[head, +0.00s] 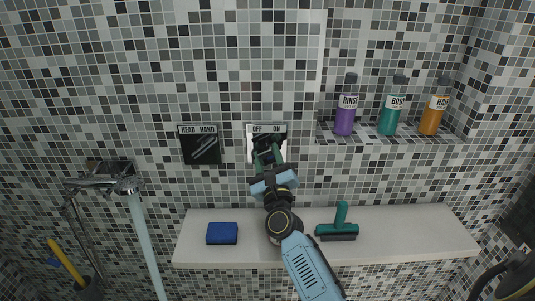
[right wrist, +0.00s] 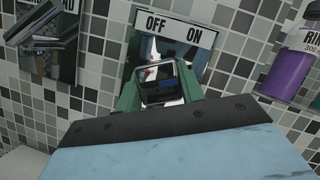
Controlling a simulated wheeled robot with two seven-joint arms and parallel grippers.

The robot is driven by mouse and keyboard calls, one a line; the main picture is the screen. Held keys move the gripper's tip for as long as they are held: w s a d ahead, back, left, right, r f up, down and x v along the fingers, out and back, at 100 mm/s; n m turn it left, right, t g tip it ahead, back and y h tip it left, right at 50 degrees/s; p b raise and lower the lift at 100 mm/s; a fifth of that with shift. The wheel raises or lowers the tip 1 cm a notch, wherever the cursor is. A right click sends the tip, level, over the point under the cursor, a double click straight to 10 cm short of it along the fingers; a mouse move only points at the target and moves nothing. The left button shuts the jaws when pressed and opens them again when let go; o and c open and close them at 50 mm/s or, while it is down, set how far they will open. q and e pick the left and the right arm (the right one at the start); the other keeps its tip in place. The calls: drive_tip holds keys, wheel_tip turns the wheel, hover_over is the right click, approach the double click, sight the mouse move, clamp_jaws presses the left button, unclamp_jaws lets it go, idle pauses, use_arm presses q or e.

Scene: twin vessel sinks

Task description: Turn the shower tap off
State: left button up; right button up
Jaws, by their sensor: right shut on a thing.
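The shower tap's plate (head: 252,129) is on the tiled wall at the middle, lettered OFF on the left and ON on the right; it also shows in the right wrist view (right wrist: 201,37). My right gripper (head: 267,152) reaches up to it, its green fingers shut on the dark tap handle (right wrist: 162,86). The fingers and arm partly hide the handle, so I cannot tell its exact angle. The shower head (head: 125,184) is at the left, with a pale blue stream of water (head: 146,245) coming down from it. My left gripper is out of view.
A second plate (head: 187,158), lettered HEAD and HAND, with a lever, is left of the tap. A shelf (head: 390,138) with three bottles is at the right. Below, a white ledge (head: 415,235) holds a blue sponge (head: 222,233) and a teal squeegee (head: 341,217).

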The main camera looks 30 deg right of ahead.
drive_tip(key=shift+r+n+y+p, duration=0.2)
drive_tip(key=shift+n+y+p, duration=0.45)
drive_tip(key=shift+n, duration=0.55)
drive_tip(key=n+y+p, duration=0.1)
drive_tip(key=n+p, duration=0.2)
drive_tip(key=n+g+y+p, duration=0.1)
drive_tip(key=n+p, duration=0.2)
drive_tip(key=n+g+y+p, duration=0.1)
drive_tip(key=n+p, duration=0.3)
drive_tip(key=shift+r+y, duration=0.1)
drive_tip(key=shift+y, duration=0.15)
drive_tip(key=shift+f+n+g+p, duration=0.2)
drive_tip(key=shift+n+g+p, duration=0.2)
drive_tip(key=shift+n+p, duration=0.8)
drive_tip(key=o, duration=1)
drive_tip(key=shift+s, duration=0.1)
drive_tip(key=s+a, duration=0.2)
drive_tip(key=s, duration=1.1)
drive_tip(key=shift+b, duration=0.35)
